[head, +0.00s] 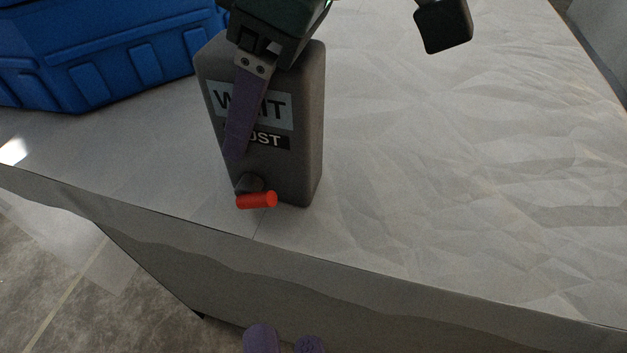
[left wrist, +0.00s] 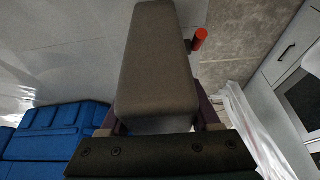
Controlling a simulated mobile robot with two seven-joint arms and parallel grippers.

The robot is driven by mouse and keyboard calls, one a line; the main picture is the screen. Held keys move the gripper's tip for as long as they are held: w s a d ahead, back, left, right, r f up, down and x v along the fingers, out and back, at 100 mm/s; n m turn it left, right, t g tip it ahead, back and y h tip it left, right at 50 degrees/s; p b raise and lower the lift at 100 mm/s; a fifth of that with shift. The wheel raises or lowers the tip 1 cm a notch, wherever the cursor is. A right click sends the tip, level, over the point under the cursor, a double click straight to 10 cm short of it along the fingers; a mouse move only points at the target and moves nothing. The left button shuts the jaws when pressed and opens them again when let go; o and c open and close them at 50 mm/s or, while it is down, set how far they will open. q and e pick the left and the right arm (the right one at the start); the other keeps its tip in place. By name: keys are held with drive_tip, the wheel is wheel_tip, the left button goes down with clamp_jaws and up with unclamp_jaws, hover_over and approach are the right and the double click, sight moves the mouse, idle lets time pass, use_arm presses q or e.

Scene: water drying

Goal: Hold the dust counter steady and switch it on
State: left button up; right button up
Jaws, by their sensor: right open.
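The dust counter (head: 308,130) is a dark grey upright box near the table's front edge, with "WAIT" and "DUST" labels partly covered by a finger. A red-tipped switch lever (head: 257,200) sticks out low on its front; it also shows in the left wrist view (left wrist: 200,38). My left gripper (head: 240,150) reaches down from above and is shut on the counter, one purple finger lying across its front face. The left wrist view shows the counter (left wrist: 158,65) between both fingers. My right gripper (head: 285,343) is open and empty at the bottom edge, in front of and below the table edge, only its fingertips showing.
A blue crate (head: 100,50) stands on the table (head: 450,180) at the back left, close to the counter. The tabletop right of the counter is clear and looks creased. A dark block-like part shows at the top right.

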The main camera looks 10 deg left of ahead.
use_arm(q)
drive_tip(key=o, duration=0.5)
drive_tip(key=shift+r, duration=0.1)
